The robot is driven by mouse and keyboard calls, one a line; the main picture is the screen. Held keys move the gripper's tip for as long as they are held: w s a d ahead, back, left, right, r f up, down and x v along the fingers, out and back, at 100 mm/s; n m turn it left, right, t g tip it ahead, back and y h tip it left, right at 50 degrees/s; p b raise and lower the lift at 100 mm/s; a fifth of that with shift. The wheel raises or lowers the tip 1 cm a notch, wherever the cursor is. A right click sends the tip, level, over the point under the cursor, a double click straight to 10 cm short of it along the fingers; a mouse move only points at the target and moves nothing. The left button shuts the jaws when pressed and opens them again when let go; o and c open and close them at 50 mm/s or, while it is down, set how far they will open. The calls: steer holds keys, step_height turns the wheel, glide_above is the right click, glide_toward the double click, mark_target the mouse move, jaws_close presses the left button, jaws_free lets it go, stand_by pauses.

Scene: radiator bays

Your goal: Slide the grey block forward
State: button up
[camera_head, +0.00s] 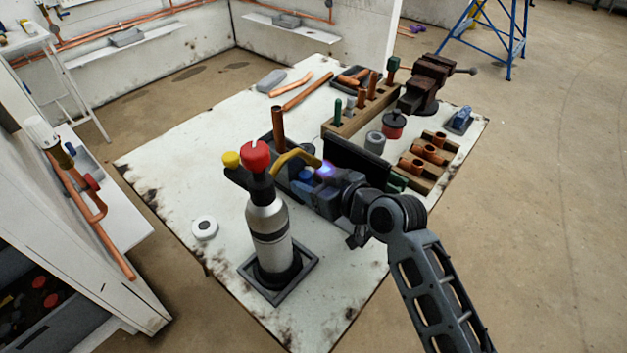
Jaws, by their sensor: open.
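A grey block (270,81) lies flat near the far left edge of the white worktable (190,135), beside copper pipe pieces. My gripper (306,188) is over the near middle of the table, behind and right of the torch, well short of this block. Its jaws are open, though the fingertips are partly hidden among dark items. No contact with the block is visible. Other grey blocks rest on the wall shelves, one on the left shelf (126,37) and one on the back shelf (287,20).
A tall torch cylinder (268,225) with a red knob stands in a dark square base near the gripper. A wooden rack (352,117), a vise (428,84) and copper fittings (425,155) crowd the right. The table's left side is mostly clear, except a white ring (204,228).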

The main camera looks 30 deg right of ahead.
steer(key=shift+c, duration=0.4)
jaws_close()
steer(key=shift+s, duration=0.1)
